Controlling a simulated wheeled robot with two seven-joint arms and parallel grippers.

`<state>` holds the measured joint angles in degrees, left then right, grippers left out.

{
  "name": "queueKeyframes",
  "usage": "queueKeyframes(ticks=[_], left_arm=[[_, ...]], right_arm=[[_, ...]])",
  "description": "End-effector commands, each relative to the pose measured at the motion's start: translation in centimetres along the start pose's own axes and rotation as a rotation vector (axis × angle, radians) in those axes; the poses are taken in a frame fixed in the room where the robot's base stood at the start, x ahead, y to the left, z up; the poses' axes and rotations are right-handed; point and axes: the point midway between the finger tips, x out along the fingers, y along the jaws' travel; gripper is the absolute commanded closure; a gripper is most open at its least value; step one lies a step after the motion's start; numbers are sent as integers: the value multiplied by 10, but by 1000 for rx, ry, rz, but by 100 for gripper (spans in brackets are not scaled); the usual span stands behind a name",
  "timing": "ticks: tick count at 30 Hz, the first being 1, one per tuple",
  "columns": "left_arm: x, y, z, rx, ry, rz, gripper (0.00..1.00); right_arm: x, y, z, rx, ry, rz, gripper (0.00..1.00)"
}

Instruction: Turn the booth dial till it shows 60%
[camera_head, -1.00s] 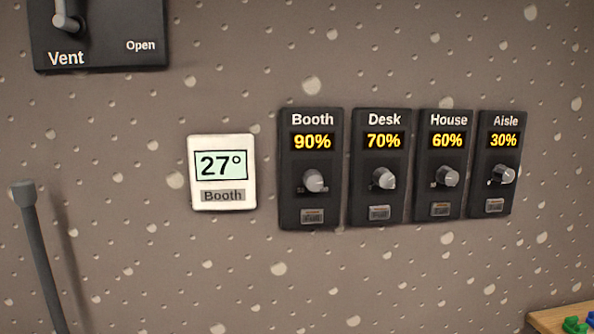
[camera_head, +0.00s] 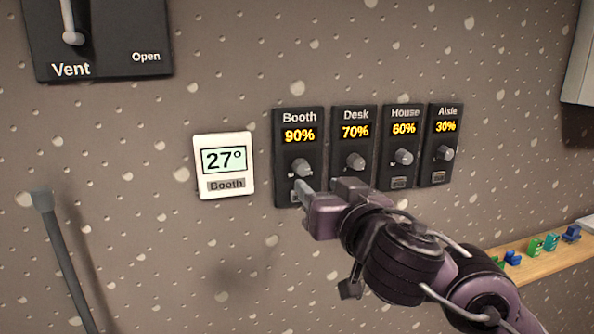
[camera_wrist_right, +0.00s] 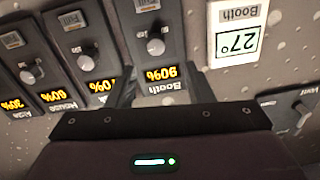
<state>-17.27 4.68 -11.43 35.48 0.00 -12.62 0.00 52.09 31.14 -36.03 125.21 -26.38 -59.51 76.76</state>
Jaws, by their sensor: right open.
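The booth dial (camera_head: 302,167) is a grey knob on the black Booth panel (camera_head: 284,150), whose display (camera_head: 299,135) reads 90%. My right gripper (camera_head: 318,186) is open in front of the wall, just below the booth dial and toward the Desk panel. It covers the lower right of the Booth panel and the bottom of the Desk panel. In the right wrist view, which is upside down, the booth dial (camera_wrist_right: 155,47) shows beyond the open fingers (camera_wrist_right: 160,80), with nothing between them. My left gripper does not show.
The Desk dial (camera_head: 355,161), House dial (camera_head: 403,157) and Aisle dial (camera_head: 446,153) sit close by on the right, reading 70%, 60% and 30%. A white 27° Booth display (camera_head: 225,192) is on the left. A Vent lever (camera_head: 72,36) is upper left. A wooden shelf (camera_head: 530,262) holds small coloured things.

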Motion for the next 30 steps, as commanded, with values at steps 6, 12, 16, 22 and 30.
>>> queueKeyframes(ticks=[6,12,16,22,30], left_arm=[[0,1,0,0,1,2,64],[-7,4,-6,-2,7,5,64],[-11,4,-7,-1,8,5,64],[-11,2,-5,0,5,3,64],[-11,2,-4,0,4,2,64]], right_arm=[[24,0,-2,0,4,2,53],[56,0,-4,0,3,1,53],[70,0,-3,1,2,1,53],[76,0,-2,1,4,0,53],[76,0,-2,1,3,0,67]])
